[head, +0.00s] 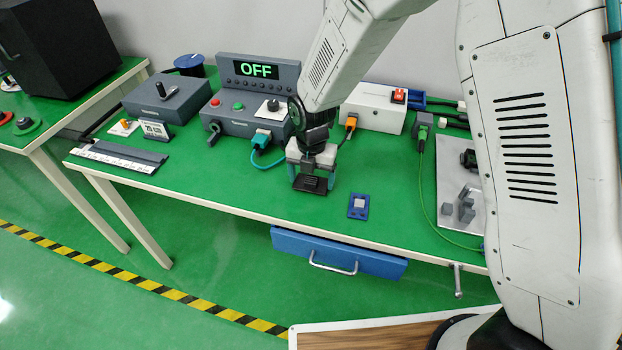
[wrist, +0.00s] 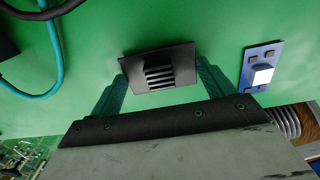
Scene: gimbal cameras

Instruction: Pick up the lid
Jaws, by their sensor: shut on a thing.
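The lid is a small black plate with parallel slots (wrist: 158,68). In the head view the lid (head: 310,184) shows at the tip of my gripper, over the green table. My gripper (head: 312,178) points down near the table's front edge. In the wrist view the two teal fingers of my gripper (wrist: 162,92) are shut on the lid, one at each side. I cannot tell whether the lid touches the table or is just above it.
A blue board with a white chip (head: 358,206) lies to the right on the green table (head: 240,190). Behind stand a grey control box reading OFF (head: 258,80) and a white box (head: 372,108). A teal cable (head: 268,163) runs left of my gripper. A blue drawer (head: 338,252) hangs under the front edge.

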